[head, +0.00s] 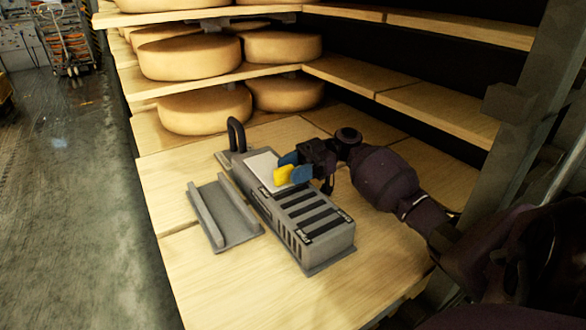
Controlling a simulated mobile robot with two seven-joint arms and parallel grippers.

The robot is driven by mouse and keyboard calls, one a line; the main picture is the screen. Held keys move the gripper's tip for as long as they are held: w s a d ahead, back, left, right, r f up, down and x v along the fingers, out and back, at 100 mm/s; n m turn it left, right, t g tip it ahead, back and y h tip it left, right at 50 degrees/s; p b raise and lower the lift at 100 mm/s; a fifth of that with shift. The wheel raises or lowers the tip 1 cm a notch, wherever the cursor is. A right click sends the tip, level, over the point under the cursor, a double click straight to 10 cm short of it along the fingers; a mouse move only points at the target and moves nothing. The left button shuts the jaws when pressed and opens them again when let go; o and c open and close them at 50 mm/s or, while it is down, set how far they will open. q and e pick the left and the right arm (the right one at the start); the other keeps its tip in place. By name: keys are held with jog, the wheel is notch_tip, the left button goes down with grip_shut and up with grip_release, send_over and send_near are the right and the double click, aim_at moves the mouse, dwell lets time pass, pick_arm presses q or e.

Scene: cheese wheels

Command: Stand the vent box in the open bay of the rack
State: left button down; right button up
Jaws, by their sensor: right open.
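A long grey box with dark slots across its top and vent slits low on its near end, which looks like the vent box (318,228), lies on the wooden shelf. Its far part has a pale top panel (262,168), and a dark loop handle (236,134) rises at the far end. Left of it is a grey channel with two raised side walls, seemingly the open bay of the rack (222,213); it is empty. My right gripper (291,171), with blue and yellow fingertips, is open over the box's middle; contact cannot be told. My left gripper is out of view.
The wooden shelf (225,285) is bare in front of the channel. A grey post (535,110) stands at the right, and side shelves (440,108) run along the back right. Open floor (75,200) lies left.

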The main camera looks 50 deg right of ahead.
jog(key=shift+f, duration=0.15)
jog(key=v, duration=1.1)
